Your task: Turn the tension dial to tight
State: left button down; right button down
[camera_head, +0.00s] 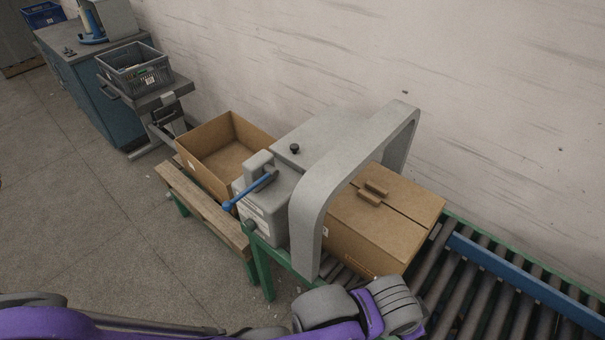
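A grey machine with a wide arch (350,175) stands over the roller line. On its grey body there is a small black knob (295,148), which may be the tension dial; its markings are too small to read. A blue lever (250,190) sticks out from the machine's left side and points down to the left. Purple and grey links of my arms cross the bottom edge, in front of the machine. No gripper fingers show, so I cannot see either gripper.
A closed cardboard box (375,225) sits under and right of the arch, on the roller conveyor (480,285). An open, empty-looking carton (225,150) is left of the machine, by a wooden bench (205,210). A grey crate (135,68) stands farther back. The left floor is clear.

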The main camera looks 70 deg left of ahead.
aim_at(251, 226)
jog(key=k+j+u, duration=0.45)
jog(key=k+u, duration=0.1)
jog(key=u, duration=1.45)
